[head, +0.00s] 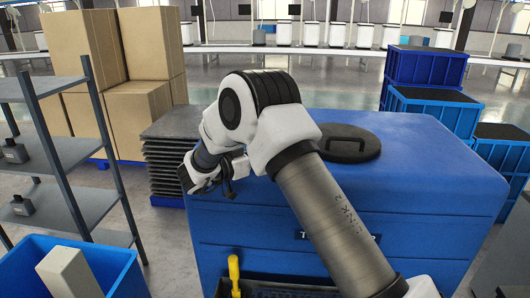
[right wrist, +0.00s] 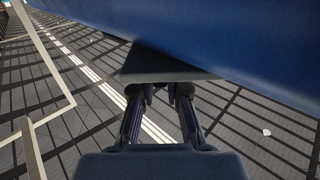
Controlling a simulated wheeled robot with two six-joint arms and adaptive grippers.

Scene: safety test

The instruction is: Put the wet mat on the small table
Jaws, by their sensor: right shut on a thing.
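My right arm reaches in over the big blue box, and its gripper (head: 222,184) is in front of the box's left part in the head view, small and partly hidden by its own wrist. In the right wrist view the gripper (right wrist: 160,90) has its fingers close together on a dark grey flat piece (right wrist: 165,66), which I take for the mat. Only part of this piece shows, close to a blue surface. I cannot tell whether it is wet. No small table can be made out. My left gripper is out of view.
The blue box (head: 430,180) carries a round black lid (head: 347,141). Dark slabs (head: 163,165) are stacked left of it, before cardboard boxes (head: 152,45). A grey metal shelf (head: 70,150) and blue bin (head: 120,270) stand left. Blue crates (head: 432,108) stand right.

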